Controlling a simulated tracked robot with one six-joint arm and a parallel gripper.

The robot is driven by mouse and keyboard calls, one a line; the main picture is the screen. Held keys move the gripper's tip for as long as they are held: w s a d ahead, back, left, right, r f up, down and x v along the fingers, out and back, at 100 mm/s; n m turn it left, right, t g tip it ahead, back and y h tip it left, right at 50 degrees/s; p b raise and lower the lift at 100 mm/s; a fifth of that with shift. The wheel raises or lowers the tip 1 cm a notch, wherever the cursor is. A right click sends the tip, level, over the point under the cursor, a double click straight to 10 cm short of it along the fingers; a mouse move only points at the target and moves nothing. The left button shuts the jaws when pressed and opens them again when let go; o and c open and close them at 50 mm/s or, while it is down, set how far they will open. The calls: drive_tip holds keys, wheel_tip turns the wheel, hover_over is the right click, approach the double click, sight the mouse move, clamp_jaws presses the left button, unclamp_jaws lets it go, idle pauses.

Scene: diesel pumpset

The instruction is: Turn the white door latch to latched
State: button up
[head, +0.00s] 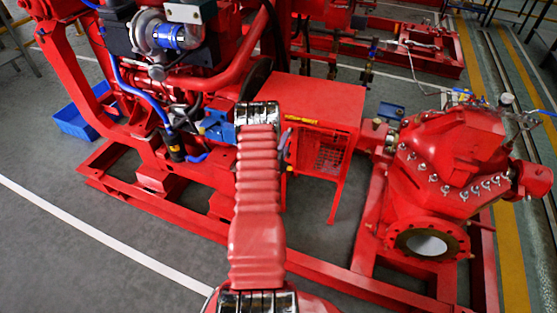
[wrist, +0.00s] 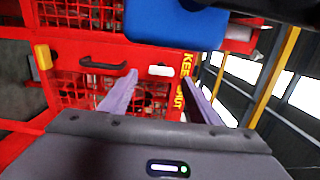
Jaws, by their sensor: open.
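The white door latch (wrist: 161,71) is a small pale bar on the red guard door (wrist: 118,52) in the wrist view. It lies lengthwise across the picture, beside a dark handle (wrist: 103,63). My gripper (wrist: 160,79) is open, with its two pale purple fingers spread on either side of the latch in the picture. I cannot tell whether the fingertips touch the door. In the head view my arm covers most of the gripper and the latch; the red guard box (head: 318,100) shows behind it.
A yellow block (wrist: 43,57) sits on the door's left side and a yellow warning label (wrist: 184,85) near its right edge. A large blue body (wrist: 175,22) is close above. The red engine (head: 185,80) and red pump (head: 450,165) flank the guard box.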

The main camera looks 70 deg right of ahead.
drive_tip(key=a, duration=0.9)
drive_tip(key=shift+a, duration=0.35)
